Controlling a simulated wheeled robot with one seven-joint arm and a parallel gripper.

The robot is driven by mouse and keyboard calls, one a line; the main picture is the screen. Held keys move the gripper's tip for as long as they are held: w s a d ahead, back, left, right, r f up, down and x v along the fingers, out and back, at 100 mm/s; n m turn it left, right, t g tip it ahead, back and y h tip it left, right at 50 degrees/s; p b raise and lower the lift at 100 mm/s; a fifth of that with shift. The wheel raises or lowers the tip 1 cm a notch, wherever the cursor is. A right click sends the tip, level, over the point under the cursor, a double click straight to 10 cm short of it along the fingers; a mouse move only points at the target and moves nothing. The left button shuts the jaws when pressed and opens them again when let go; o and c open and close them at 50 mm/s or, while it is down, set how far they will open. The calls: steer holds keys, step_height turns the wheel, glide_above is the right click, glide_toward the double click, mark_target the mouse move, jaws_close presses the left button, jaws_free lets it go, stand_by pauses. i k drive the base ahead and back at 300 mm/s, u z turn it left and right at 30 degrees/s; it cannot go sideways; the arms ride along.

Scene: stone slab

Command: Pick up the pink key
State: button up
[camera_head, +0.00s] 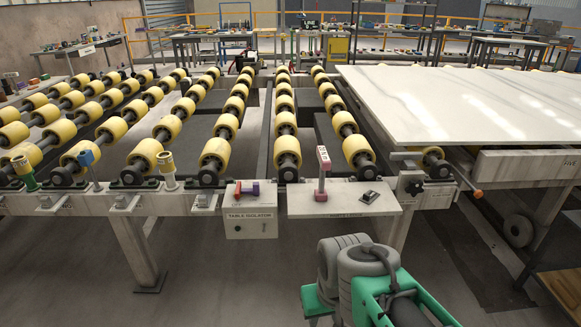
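A pink upright piece (322,174) with a pale, marked top stands on the small white shelf at the front of the roller table. It may be the pink key; its exact shape is too small to tell. Just left of it, a small red and purple item (247,187) sits on top of the white box marked "TABLE ISOLATOR" (250,222). My arm, grey and green, shows at the bottom right of centre, below and in front of the shelf. My gripper is not visible.
A small dark and silver item (369,197) lies on the shelf (345,208). A valve with an orange-ended handle (477,193) juts out at the right. Yellow rollers (216,152) fill the left and middle; a large pale slab (460,105) lies right. Open floor is in front.

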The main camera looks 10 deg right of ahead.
mark_target(321, 194)
steer(key=u, duration=0.75)
steer(key=i, duration=1.25)
steer(key=z, duration=0.35)
